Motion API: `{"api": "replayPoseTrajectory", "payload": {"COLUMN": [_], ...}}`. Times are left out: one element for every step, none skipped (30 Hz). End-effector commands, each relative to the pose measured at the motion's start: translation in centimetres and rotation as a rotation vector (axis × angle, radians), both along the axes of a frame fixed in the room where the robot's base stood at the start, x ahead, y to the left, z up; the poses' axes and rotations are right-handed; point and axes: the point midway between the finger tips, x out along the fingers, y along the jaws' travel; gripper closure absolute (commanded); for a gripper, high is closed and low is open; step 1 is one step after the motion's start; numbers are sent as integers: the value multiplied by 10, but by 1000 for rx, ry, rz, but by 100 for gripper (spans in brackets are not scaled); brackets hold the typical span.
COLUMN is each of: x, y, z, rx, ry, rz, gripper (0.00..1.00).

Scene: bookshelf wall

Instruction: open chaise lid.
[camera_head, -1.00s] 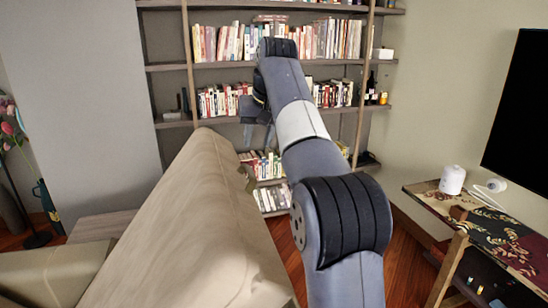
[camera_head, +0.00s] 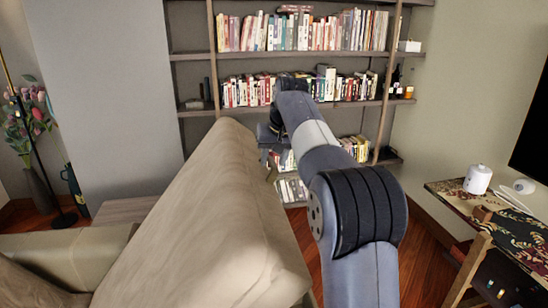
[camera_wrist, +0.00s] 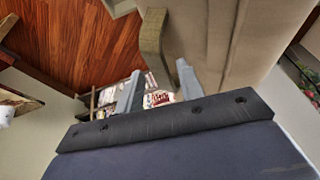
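The chaise lid (camera_head: 205,220) is a large beige padded panel. In the head view it stands tilted up, left of my arm. In the wrist view its beige surface (camera_wrist: 236,40) fills the upper right. An olive-tan strap-like piece (camera_wrist: 151,40) hangs beside it, its end close to the gap between my fingers; I cannot tell whether they touch. My gripper (camera_wrist: 158,88) is open, with its two grey fingers apart. In the head view my gripper (camera_head: 270,138) is beside the lid's far edge, partly hidden by my arm.
A bookshelf (camera_head: 195,107) full of books stands behind my gripper. A desk (camera_head: 455,199) with a white device (camera_head: 477,180) and a wooden chair (camera_head: 470,250) are at the right. A beige sofa part (camera_head: 60,255) is at the left. Wooden floor shows between arm and desk.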

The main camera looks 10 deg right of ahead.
Motion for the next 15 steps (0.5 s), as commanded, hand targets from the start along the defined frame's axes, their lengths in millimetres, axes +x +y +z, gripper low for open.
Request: {"api": "replayPoseTrajectory", "payload": {"x": [0,0,0,0,0,0,0,0,0,0,0,0,0,0,0], "y": [0,0,0,0,0,0,0,0,0,0,0,0,0,0,0], "z": [0,0,0,0,0,0,0,0,0,0,0,0,0,0,0], "rx": [0,0,0,0,0,0,0,0,0,0,0,0,0,0,0], "ry": [0,0,0,0,0,0,0,0,1,1,1,1,1,1,1], "rz": [0,0,0,0,0,0,0,0,0,0,0,0,0,0,0], "gripper": [64,64,65,67,70,73,75,78,81,84,86,89,92,94,97]}}
